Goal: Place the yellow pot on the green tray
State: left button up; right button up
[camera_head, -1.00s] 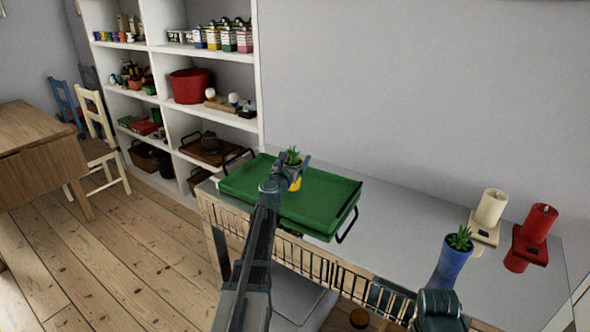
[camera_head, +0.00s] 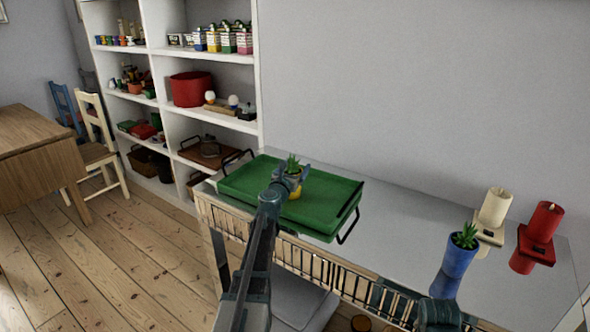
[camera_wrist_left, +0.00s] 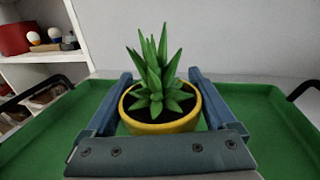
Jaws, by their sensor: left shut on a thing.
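The yellow pot (camera_head: 296,193) with a spiky green plant is over the middle of the green tray (camera_head: 327,219). In the left wrist view the yellow pot (camera_wrist_left: 165,126) sits upright between the two fingers, with the green tray (camera_wrist_left: 275,130) around and beneath it. My left gripper (camera_head: 291,174) is shut on the pot; in the left wrist view the gripper (camera_wrist_left: 162,100) has a finger on each side of it. The arm hides part of the pot in the head view, and I cannot tell whether its base touches the tray. My right gripper is not clearly visible.
The tray lies on a reflective table (camera_head: 400,215). A blue pot with a plant (camera_head: 458,255), a white candle (camera_head: 495,207) and a red candle (camera_head: 541,225) stand at its right. A white shelf (camera_head: 180,120) with many items stands behind left. The tabletop between tray and blue pot is clear.

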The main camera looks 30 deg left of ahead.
pick_arm(q)
jog(key=o, duration=1.6)
jog(key=s, duration=0.4)
jog(key=s+d, duration=0.1)
jog(key=s, duration=0.3)
jog(key=s+d, duration=0.1)
jog(key=s, duration=0.3)
jog(key=shift+d+r, duration=0.1)
jog(key=shift+d, duration=0.1)
jog(key=shift+w, duration=0.1)
